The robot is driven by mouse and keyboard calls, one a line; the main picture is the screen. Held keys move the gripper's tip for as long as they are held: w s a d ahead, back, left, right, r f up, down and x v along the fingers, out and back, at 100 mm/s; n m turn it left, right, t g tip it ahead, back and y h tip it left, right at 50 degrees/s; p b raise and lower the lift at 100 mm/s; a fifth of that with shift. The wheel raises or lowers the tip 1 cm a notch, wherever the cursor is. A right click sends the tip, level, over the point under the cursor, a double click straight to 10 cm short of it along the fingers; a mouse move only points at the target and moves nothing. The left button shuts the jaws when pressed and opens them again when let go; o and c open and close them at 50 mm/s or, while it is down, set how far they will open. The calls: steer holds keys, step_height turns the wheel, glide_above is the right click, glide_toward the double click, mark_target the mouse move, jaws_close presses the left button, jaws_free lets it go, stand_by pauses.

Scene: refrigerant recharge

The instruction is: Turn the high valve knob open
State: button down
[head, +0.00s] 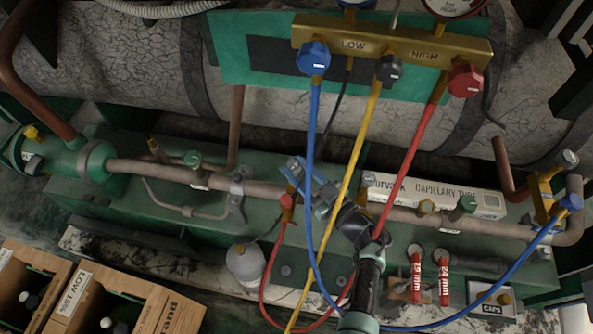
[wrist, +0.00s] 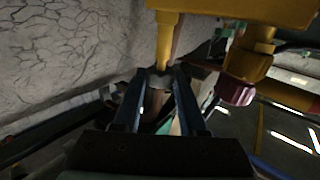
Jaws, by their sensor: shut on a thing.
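My gripper (head: 306,175) has two blue fingers and is shut on a small grey knob (wrist: 160,77). In the wrist view the knob sits between the fingertips (wrist: 157,88), at the end of a brass stem (wrist: 168,42). A red hose coupling (wrist: 237,90) sits to its right on the same brass fitting. In the head view this red coupling (head: 287,201) lies just below the fingers, and its red hose traces to the HIGH side of the manifold (head: 395,45). The fingers partly hide the knob, so its turn angle cannot be told.
The manifold carries a blue knob (head: 313,58), a black knob (head: 389,69) and a red knob (head: 465,80). Blue (head: 309,130), yellow (head: 358,160) and red (head: 410,150) hoses hang around my arm. A brass fitting (head: 542,190) stands at right; wooden boxes (head: 110,300) stand at lower left.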

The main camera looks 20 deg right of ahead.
steer(key=shift+s+d, duration=0.2)
stand_by(0.3)
steer(key=c, duration=0.7)
jaws_free()
steer(key=shift+o, duration=1.3)
steer(key=shift+y, duration=0.3)
steer(key=shift+a, duration=0.1)
step_height(320, 180, up, 10)
steer(key=p, duration=0.5)
